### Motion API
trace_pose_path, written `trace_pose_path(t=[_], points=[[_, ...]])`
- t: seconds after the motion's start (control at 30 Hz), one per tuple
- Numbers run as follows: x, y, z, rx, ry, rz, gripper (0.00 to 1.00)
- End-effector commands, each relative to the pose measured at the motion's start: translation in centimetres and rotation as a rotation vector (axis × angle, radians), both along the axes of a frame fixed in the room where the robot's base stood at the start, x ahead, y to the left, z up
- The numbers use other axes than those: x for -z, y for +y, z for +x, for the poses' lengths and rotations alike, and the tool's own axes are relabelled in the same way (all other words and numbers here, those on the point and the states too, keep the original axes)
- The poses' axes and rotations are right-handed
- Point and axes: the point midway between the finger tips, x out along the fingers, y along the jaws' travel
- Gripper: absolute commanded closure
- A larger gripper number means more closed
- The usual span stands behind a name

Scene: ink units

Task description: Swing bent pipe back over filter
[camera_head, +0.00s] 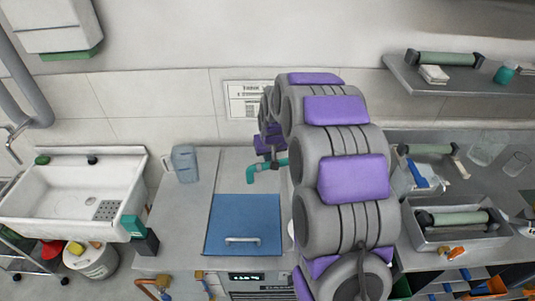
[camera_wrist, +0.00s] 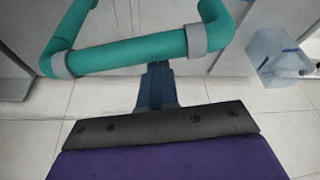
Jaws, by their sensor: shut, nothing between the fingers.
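The bent pipe (camera_head: 265,166) is teal and stands out over the back of the counter, its left end bent downward, its right part hidden behind my arm. In the wrist view the teal pipe (camera_wrist: 130,54) runs across the top, with grey collars and a bend at each end. My gripper (camera_wrist: 157,72) is shut and empty, its tips at the lower edge of the pipe's middle. I cannot tell if they touch it. In the head view my gripper (camera_head: 270,148) is just above the pipe, partly hidden. I cannot make out the filter; my arm covers the counter right of the pipe.
A blue panel with a handle (camera_head: 243,220) lies in the counter before the pipe. A clear jug (camera_head: 185,164) stands to its left, also in the wrist view (camera_wrist: 275,57). A white sink (camera_head: 60,195) is far left.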

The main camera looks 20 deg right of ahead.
Motion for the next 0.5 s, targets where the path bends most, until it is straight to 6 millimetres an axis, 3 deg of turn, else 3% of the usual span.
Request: trace_pose_path(t=[0.27, 0.5], points=[[0.0, 0.1, -0.5, -0.035, 0.001, 0.002, 1.00], [-0.2, 0.4, -2.1, -0.167, -0.003, 0.002, 1.00]])
